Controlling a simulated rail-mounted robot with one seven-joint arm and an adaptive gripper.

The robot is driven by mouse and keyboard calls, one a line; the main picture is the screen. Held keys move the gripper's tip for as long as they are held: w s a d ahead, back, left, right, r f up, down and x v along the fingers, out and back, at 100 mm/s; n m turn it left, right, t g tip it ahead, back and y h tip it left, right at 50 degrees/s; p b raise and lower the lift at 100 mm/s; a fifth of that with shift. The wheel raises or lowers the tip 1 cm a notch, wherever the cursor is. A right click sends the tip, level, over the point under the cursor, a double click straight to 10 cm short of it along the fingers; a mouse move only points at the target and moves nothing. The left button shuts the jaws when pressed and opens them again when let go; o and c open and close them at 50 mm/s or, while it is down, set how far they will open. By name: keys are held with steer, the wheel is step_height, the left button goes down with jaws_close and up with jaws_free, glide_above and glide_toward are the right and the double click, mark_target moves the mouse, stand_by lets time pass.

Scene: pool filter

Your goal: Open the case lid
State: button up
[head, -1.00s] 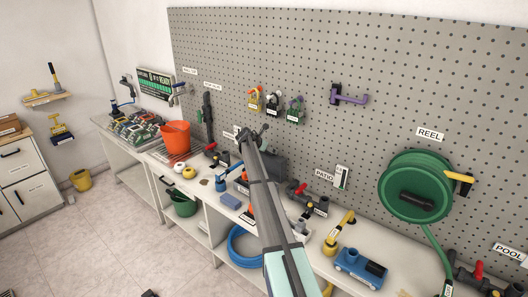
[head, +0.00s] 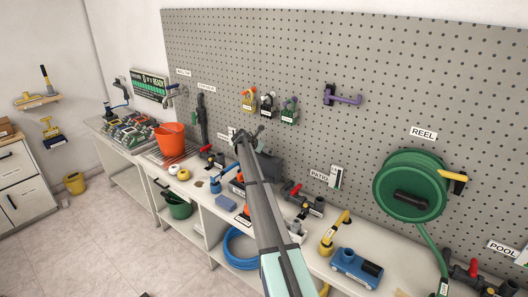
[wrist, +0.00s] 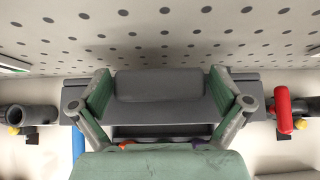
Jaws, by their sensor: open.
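A dark grey case (head: 271,166) stands on the bench against the pegboard, partly hidden behind my arm in the head view. In the wrist view the case (wrist: 160,112) lies straight ahead, with a rounded grey bar (wrist: 158,84) along its far upper part. My gripper (wrist: 160,90) is open, its green-padded fingers to the left and right of that bar. I cannot tell whether they touch it. Bits of orange and purple show below a dark band at the case's near side, above my gripper's body. In the head view my gripper (head: 248,138) is above the case's left end.
The pegboard (head: 350,140) rises close behind the case. A red-handled valve (wrist: 284,108) is on the right and a dark pipe fitting (wrist: 25,118) on the left. An orange bucket (head: 170,140) and a blue pump-like unit (head: 356,267) stand farther along the bench.

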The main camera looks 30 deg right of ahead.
steer(key=shift+a+r, duration=0.1)
steer(key=v, duration=1.1)
steer(key=shift+a+r, duration=0.25)
steer(key=shift+a, duration=0.05)
steer(key=shift+s, duration=0.15)
